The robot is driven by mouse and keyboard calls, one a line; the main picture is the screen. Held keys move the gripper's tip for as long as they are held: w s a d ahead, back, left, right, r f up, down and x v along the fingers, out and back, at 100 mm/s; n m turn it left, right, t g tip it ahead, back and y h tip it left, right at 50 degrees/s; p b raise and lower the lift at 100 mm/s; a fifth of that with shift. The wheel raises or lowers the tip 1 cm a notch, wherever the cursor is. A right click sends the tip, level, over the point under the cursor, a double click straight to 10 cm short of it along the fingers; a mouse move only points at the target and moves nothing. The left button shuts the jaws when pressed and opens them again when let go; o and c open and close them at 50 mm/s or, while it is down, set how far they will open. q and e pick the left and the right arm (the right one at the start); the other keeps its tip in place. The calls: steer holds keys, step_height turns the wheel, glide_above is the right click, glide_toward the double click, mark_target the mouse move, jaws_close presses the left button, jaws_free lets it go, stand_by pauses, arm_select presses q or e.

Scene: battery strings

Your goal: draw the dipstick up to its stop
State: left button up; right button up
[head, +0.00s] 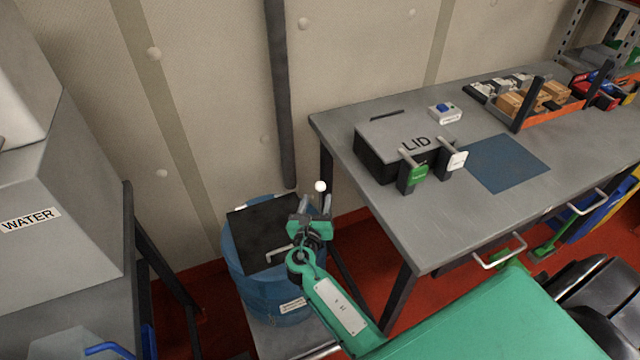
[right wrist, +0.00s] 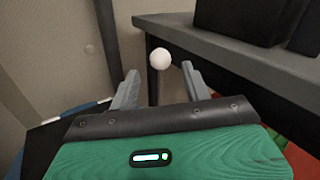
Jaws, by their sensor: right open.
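The dipstick shows as a white ball knob (head: 320,186) on a thin stem, beside the right edge of the blue drum's (head: 250,283) black top. In the right wrist view the knob (right wrist: 160,60) is centred between and just beyond the two fingertips, its stem running down between the fingers. My right gripper (head: 315,203) is over the drum's right side, open, with its fingers (right wrist: 159,78) on either side of the stem. I cannot tell whether a finger touches it. The stem's lower end is hidden behind the gripper. My left gripper is not in view.
A grey workbench (head: 400,235) stands to the right, with a black box under a grey LID (head: 390,138), a blue mat (head: 507,162) and an orange tray (head: 560,115). A grey WATER tank (head: 70,240) stands at the left. A dark post (head: 281,90) rises behind the drum.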

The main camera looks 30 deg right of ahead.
mark_target(319, 190)
steer(key=x, duration=0.6)
steer(key=shift+w+d+p, duration=0.1)
steer(key=shift+d+p, duration=0.05)
steer(key=shift+p, duration=0.15)
steer(key=shift+c, duration=0.2)
jaws_close()
